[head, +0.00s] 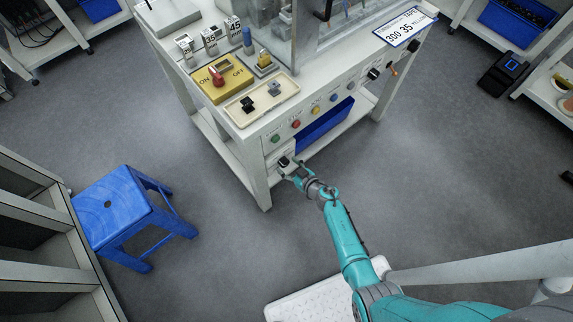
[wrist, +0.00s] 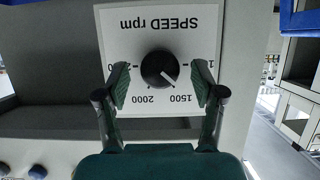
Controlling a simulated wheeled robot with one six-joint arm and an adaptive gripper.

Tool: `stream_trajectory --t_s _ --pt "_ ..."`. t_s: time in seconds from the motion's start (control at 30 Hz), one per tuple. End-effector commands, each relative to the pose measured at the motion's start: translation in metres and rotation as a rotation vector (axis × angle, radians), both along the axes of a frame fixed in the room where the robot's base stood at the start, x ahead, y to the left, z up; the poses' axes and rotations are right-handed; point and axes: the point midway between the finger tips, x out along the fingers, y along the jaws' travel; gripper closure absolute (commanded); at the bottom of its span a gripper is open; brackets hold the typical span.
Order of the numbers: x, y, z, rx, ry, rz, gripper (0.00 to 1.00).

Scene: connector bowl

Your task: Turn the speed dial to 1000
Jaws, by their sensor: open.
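The speed dial (wrist: 158,66) is a round black knob on a white plate (wrist: 190,25) printed "SPEED rpm", upside down in the wrist view. Its white pointer mark slants to the lower right, toward the 1500 label. The 2000 label is at the lower left; the labels at both sides are partly hidden by my fingers. My gripper (wrist: 161,86) is open, one finger on each side of the knob, with visible gaps. In the head view my gripper (head: 291,171) is at the dark dial (head: 284,161) low on the front of the white bench.
Above the dial, the bench front carries several coloured buttons (head: 296,124). A blue bin (head: 325,125) sits beneath them. A yellow ON/OFF box (head: 225,78) is on the bench top. A blue stool (head: 130,205) stands to the left. The grey floor around is mostly clear.

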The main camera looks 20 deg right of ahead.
Motion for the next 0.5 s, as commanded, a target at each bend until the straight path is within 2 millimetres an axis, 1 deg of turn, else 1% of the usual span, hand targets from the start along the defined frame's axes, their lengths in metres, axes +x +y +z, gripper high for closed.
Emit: stream_trajectory --t_s 0.03,0.2,0.5 --pt "0.0048 0.0015 -0.0014 -0.001 0.0 0.001 0.32" --pt "0.0118 0.0045 -0.0052 -0.001 0.001 0.001 0.32" --pt "0.0131 0.0046 -0.0055 -0.001 0.0 0.0 0.32"
